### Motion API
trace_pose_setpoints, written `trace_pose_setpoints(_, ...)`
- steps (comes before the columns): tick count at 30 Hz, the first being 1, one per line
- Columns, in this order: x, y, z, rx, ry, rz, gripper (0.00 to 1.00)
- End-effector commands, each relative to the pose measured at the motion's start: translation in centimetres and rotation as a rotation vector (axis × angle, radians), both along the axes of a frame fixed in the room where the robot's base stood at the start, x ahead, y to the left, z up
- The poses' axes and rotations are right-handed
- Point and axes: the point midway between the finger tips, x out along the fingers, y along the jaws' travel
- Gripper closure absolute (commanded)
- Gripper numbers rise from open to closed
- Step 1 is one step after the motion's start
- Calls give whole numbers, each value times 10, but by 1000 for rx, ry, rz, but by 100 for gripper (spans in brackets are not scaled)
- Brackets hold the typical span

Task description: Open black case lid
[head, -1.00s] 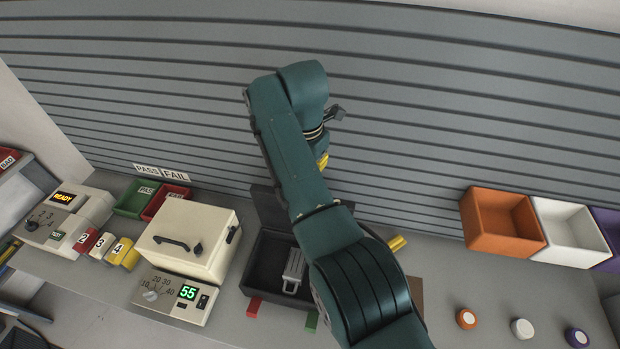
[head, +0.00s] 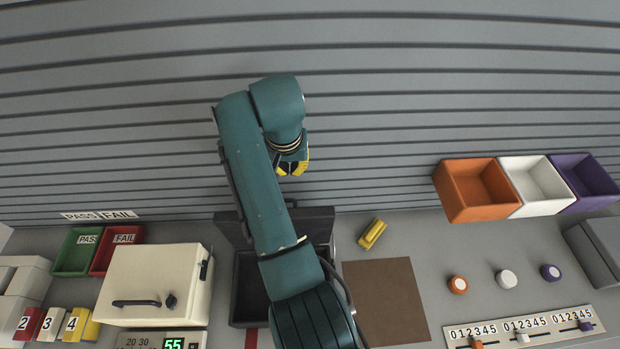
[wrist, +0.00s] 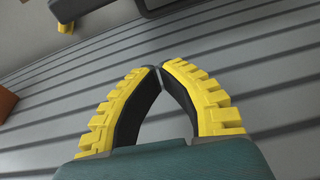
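The black case (head: 249,285) stands on the bench below my arm. Its lid (head: 318,222) is raised at the back edge, standing up near the slatted wall. My arm crosses the lid and hides the middle of the case, so its contents do not show. My gripper (head: 293,170) is beyond and above the lid, in front of the wall, apart from the case. In the wrist view its yellow-backed black fingers (wrist: 159,68) meet at the tips with nothing between them.
A yellow block (head: 372,233) and a brown mat (head: 384,300) lie right of the case. The cream box (head: 155,275) stands close on its left. Orange (head: 475,190), white and purple bins are at the right.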

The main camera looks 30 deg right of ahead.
Motion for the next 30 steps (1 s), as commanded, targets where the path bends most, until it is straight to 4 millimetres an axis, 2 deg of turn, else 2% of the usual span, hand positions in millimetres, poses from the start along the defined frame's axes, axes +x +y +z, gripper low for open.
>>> trace_pose_setpoints(1, 4, 17, -5, 2, 8, 29, 100)
trace_pose_setpoints(5, 8, 33, -8, 1, 12, 58, 100)
trace_pose_setpoints(8, 10, 33, -16, 3, 15, 59, 100)
trace_pose_setpoints(18, 21, 25, -80, 2, 15, 58, 100)
trace_pose_setpoints(21, 24, 23, -94, 2, 13, 58, 100)
trace_pose_setpoints(25, 26, 22, -103, 1, 11, 58, 100)
trace_pose_setpoints(30, 26, 22, -104, 1, 11, 58, 100)
